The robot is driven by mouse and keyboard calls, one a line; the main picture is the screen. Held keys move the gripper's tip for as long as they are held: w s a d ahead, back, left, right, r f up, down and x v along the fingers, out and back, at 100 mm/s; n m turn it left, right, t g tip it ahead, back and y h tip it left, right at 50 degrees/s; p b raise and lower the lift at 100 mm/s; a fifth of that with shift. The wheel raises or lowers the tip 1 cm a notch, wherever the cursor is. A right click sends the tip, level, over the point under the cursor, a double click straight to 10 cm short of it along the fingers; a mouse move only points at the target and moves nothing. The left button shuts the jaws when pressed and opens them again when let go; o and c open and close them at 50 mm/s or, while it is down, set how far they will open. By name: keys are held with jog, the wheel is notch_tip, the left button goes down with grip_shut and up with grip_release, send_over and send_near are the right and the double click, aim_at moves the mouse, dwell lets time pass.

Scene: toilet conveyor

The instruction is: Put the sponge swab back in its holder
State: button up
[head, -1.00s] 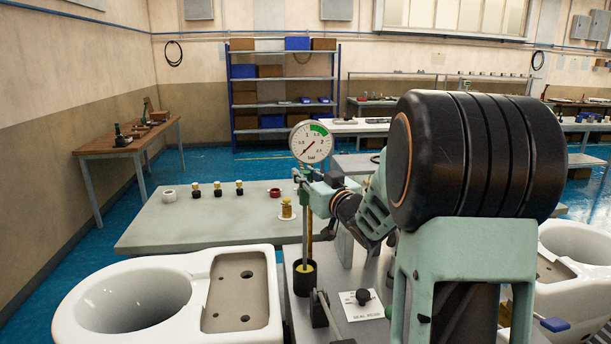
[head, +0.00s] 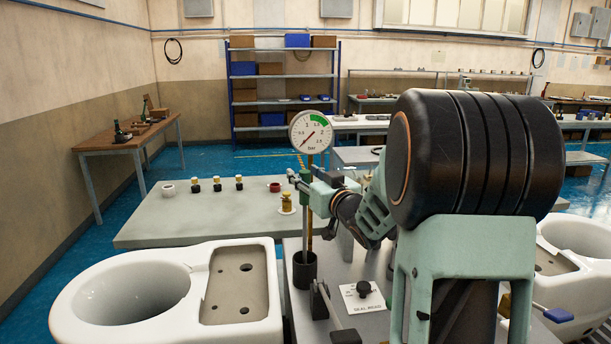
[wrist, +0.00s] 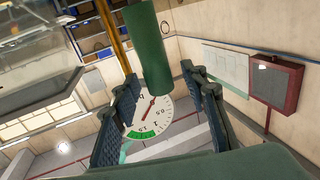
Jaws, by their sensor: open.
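The swab's green handle (wrist: 150,50) stands between the spread fingers of my gripper (wrist: 160,90) in the wrist view, with a visible gap to the right finger. In the head view the handle (head: 304,188) is upright, partly behind my gripper (head: 312,180). The sponge end is hidden inside the holder. My gripper is open around the handle; whether a finger still touches it I cannot tell.
A round pressure gauge (head: 311,132) stands just behind the handle and shows upside down in the wrist view (wrist: 151,115). White toilets (head: 75,305) flank the bench (head: 375,330).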

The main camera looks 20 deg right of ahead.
jog(key=shift+s, duration=0.1)
jog(key=s+d, duration=0.1)
jog(key=s, duration=1)
jog(key=shift+s, duration=0.4)
jog(key=shift+d, duration=0.1)
